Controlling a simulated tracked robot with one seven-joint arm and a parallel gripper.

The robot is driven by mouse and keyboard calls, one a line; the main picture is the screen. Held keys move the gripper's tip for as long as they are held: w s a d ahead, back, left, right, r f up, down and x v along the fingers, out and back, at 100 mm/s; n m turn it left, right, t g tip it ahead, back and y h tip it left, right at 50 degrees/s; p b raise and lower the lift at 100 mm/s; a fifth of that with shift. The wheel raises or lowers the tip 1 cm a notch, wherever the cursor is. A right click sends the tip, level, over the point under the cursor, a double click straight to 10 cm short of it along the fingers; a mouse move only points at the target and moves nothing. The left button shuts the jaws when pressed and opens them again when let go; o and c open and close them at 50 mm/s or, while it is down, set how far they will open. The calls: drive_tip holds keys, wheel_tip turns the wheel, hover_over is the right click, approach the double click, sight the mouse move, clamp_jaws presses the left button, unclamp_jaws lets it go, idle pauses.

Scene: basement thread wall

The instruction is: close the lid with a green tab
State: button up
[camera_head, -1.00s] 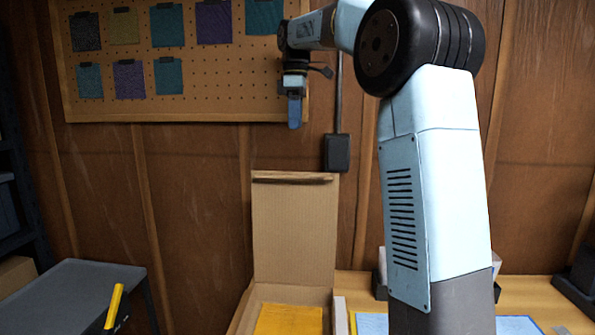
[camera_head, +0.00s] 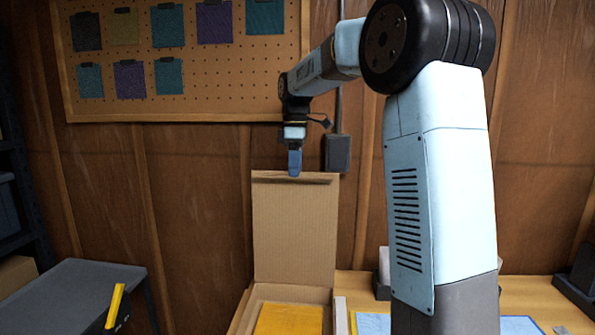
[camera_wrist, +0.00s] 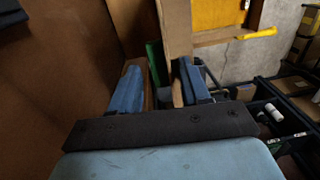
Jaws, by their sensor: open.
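A cardboard box (camera_head: 238,318) stands on the table with its lid (camera_head: 295,225) upright, behind the box opening. A yellow sheet or block (camera_head: 290,319) lies in the box. My gripper (camera_head: 294,174) points down at the lid's top edge; whether it touches is unclear. In the wrist view my gripper (camera_wrist: 161,70) has its two blue fingers apart. The lid (camera_wrist: 175,30) shows there near the right finger. A green piece (camera_wrist: 154,58), possibly the tab, shows between the fingers. No green tab is visible in the head view.
A wooden wall (camera_head: 200,200) with a pegboard (camera_head: 225,75) stands close behind the lid. A black wall box (camera_head: 338,153) is right of my gripper.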

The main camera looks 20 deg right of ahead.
drive_tip(key=shift+f, duration=0.5)
drive_tip(key=shift+s, duration=0.1)
clamp_jaws()
